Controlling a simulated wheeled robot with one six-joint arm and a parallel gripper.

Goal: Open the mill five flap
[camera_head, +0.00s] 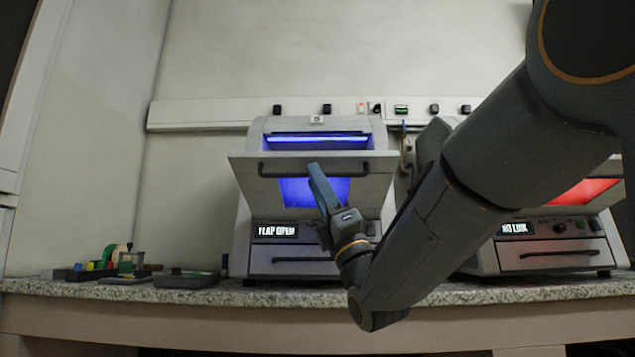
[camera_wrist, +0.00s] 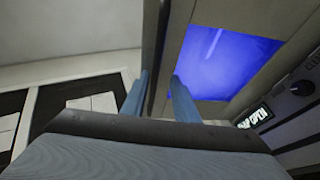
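Mill five (camera_head: 352,127) is the left machine, with a small "5" label on top. Its flap (camera_head: 244,166) stands swung out from the body, with a dark bar handle (camera_head: 280,171) across it.
A second mill (camera_head: 590,225), red-lit with a display ending in "LINK", stands at the right, partly behind my arm. A dark tray (camera_head: 187,280) and small coloured items lie on the granite counter (camera_head: 400,290) at the left. A wall rail (camera_head: 200,113) runs behind.

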